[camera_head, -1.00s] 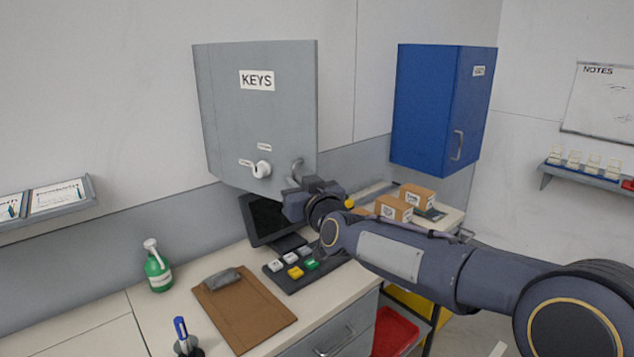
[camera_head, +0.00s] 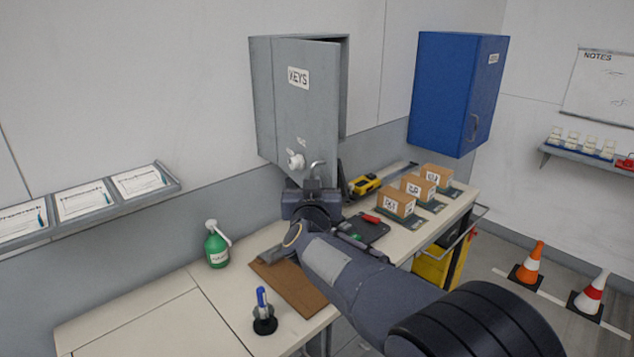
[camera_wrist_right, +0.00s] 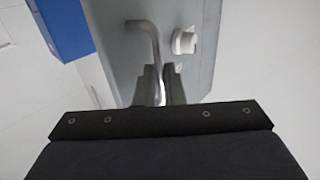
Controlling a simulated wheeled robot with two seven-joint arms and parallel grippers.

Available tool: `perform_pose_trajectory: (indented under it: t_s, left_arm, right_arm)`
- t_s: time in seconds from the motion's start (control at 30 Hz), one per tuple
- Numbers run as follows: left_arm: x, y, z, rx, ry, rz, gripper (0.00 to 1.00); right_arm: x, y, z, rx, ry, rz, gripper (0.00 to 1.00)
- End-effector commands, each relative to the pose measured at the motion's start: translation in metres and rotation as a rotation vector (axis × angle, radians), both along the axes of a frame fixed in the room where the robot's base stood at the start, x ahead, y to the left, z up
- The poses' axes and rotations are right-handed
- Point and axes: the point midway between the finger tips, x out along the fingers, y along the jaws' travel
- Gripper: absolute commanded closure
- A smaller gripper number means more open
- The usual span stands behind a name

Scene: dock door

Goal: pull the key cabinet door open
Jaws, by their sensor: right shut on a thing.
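The grey key cabinet (camera_head: 263,105) hangs on the wall, with its door (camera_head: 307,110) swung partly open and a dark gap along the door's right edge. The door carries a KEYS label, a white round knob (camera_head: 295,161) and a metal bar handle (camera_head: 318,166). My right gripper (camera_head: 314,180) is at the handle, below and right of the knob. In the right wrist view, its fingers (camera_wrist_right: 160,85) are shut on the lower part of the handle (camera_wrist_right: 150,45), with the knob (camera_wrist_right: 184,41) beside it. The cabinet's inside is mostly hidden. My left gripper is not in view.
A closed blue cabinet (camera_head: 450,95) hangs at right. Traffic cones (camera_head: 529,266) stand on the floor.

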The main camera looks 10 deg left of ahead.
Motion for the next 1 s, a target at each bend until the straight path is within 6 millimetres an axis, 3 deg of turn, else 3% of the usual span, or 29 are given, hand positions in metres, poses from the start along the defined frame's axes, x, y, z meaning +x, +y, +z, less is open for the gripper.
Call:
perform_pose_trajectory:
  t_s: [0.33,0.37,0.5,0.83,1.0]
  left_arm:
    - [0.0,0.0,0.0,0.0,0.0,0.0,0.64]
    - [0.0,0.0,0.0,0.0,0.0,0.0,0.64]
    - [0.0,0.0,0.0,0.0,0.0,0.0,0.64]
    - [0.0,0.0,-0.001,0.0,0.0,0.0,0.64]
    - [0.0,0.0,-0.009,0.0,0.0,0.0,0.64]
  right_arm:
    - [0.001,0.001,0.006,-0.001,-0.011,0.002,1.0]
    - [0.001,0.001,0.006,-0.001,-0.011,0.002,0.87]
    - [0.001,0.001,0.004,0.0,-0.008,0.0,0.69]
    - [-0.001,0.0,0.003,0.002,-0.005,-0.001,0.69]
    - [-0.023,-0.002,0.001,0.006,-0.005,0.001,0.69]
